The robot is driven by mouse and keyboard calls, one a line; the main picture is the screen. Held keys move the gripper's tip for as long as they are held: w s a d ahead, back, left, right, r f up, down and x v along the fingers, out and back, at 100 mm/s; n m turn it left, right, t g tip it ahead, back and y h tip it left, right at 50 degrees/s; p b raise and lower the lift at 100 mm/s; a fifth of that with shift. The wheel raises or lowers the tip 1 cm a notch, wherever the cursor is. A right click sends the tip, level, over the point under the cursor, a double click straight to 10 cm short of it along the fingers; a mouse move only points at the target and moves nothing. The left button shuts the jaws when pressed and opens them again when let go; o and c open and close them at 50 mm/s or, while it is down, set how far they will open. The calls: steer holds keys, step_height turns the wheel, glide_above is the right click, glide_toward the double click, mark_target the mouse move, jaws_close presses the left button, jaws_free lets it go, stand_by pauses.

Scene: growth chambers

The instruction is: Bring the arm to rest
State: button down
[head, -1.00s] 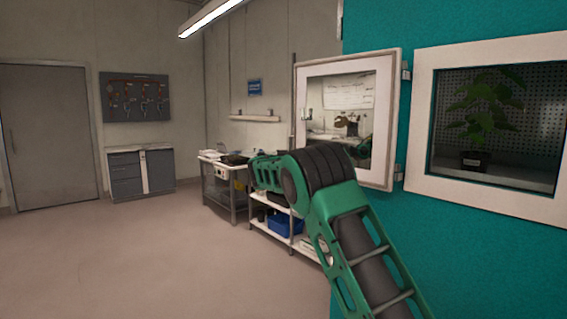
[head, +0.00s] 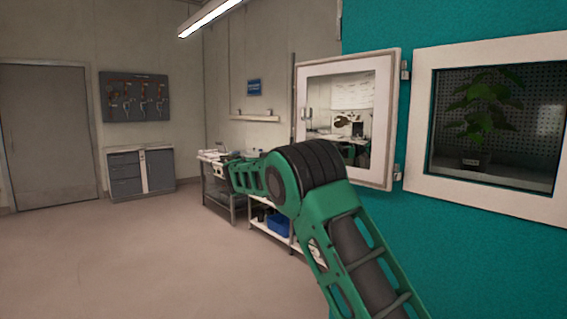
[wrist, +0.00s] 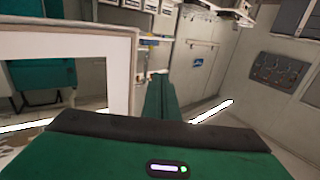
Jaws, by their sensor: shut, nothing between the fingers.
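My green arm (head: 355,250) rises from the bottom of the head view, bends at a dark ribbed joint and points away to the left. In the head view my gripper is hidden behind the arm. In the wrist view my gripper (wrist: 161,84) shows as two green fingers close together, shut and empty. They are in open air, to the right of a white-framed door. Nothing is seen touching them.
The white-framed chamber door (head: 390,120) stands open close to my arm. A teal chamber wall (head: 470,260) with a windowed plant (head: 485,110) is at right. A cart (head: 225,195) and shelf (head: 262,217) stand behind. The floor at left is clear.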

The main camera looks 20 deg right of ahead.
steer(key=s+a, duration=0.3)
steer(key=a, duration=0.2)
steer(key=s+d+f+g, duration=0.2)
steer(key=s+d, duration=0.4)
steer(key=d, duration=0.1)
steer(key=s+d+f+g, duration=0.2)
steer(key=s+d+g, duration=0.1)
steer(key=s+d, duration=0.3)
steer(key=s+d+f+m+g+y, duration=0.1)
steer(key=s+d+f+g+y, duration=0.2)
steer(key=s, duration=0.6)
steer(key=s+d+f+g, duration=0.1)
steer(key=s+d+f, duration=0.35)
steer(key=s, duration=0.35)
steer(key=s+a+f+g+y, duration=0.2)
steer(key=s+a+f, duration=0.1)
steer(key=s, duration=1)
steer(key=s+a+f+g+y, duration=0.2)
steer(key=s+f, duration=0.3)
steer(key=s, duration=0.9)
steer(key=s+a+f+n+g+y, duration=0.1)
steer(key=s+a+f+g+y, duration=0.1)
steer(key=s, duration=1.1)
step_height(320, 180, down, 3)
steer(key=a+y, duration=0.1)
steer(key=a, duration=0.1)
steer(key=shift+s+a, duration=0.15)
steer(key=shift+a, duration=0.25)
steer(key=shift+s, duration=0.1)
